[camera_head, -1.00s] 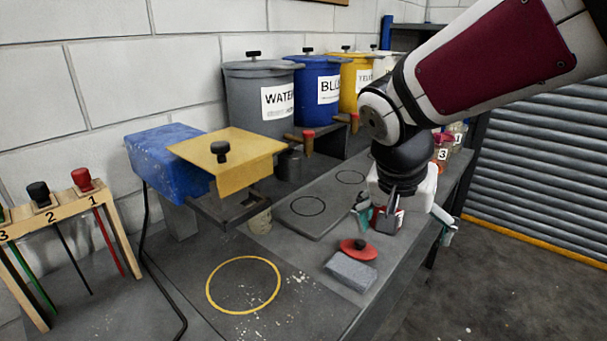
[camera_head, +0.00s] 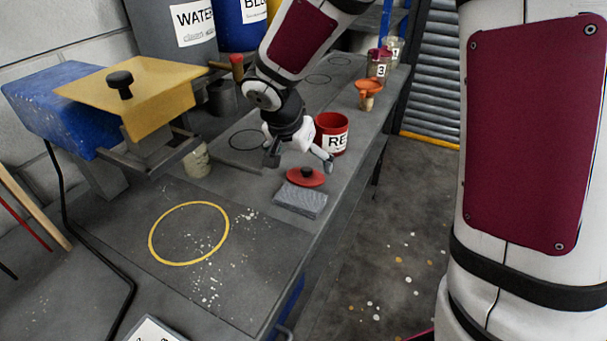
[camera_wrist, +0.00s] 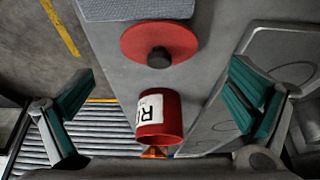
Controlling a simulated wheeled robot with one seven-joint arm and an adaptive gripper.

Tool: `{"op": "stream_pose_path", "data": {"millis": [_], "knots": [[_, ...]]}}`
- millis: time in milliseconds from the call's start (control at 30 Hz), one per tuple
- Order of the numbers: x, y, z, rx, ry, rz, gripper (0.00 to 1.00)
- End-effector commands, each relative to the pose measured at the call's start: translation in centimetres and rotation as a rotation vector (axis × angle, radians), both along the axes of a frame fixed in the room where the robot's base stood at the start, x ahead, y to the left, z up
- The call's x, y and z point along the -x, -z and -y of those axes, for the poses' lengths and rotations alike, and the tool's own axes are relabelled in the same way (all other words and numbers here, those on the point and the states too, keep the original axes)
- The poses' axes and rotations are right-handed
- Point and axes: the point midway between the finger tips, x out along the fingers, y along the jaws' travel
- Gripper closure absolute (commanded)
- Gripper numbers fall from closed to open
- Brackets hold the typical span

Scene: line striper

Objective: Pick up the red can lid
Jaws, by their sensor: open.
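The red can lid (camera_head: 305,178) is a flat red disc with a black knob, lying on the grey bench just behind a grey block. It also shows in the wrist view (camera_wrist: 160,44), top centre, with its knob towards me. My gripper (camera_head: 300,160) is open and empty, above the bench near the lid, at its upper left in the head view. In the wrist view its green-padded fingers (camera_wrist: 157,105) are spread wide at left and right, with the lid above the line between them. The red can (camera_head: 331,133), labelled "RE", stands open behind the lid.
The grey block (camera_head: 300,200) touches or nearly touches the lid's near side. An orange funnel-like item (camera_head: 368,92) and jars (camera_head: 379,65) stand farther back along the bench's right edge.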

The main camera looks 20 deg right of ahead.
Motion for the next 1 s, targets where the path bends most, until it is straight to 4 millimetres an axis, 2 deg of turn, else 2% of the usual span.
{"op": "stream_pose_path", "data": {"millis": [167, 433, 767, 967, 1000], "knots": [[-0.4, 1.1, 0.5, 0.0, 0.002, -0.002, 0.01], [-1.6, 4.3, 1.7, 0.0, 0.0, -0.001, 0.01], [-1.8, 4.8, 1.9, 0.001, -0.001, 0.0, 0.01], [-1.8, 4.8, 1.8, 0.001, 0.0, 0.001, 0.46], [-1.8, 4.8, 1.8, 0.001, 0.0, 0.001, 0.47]]}}
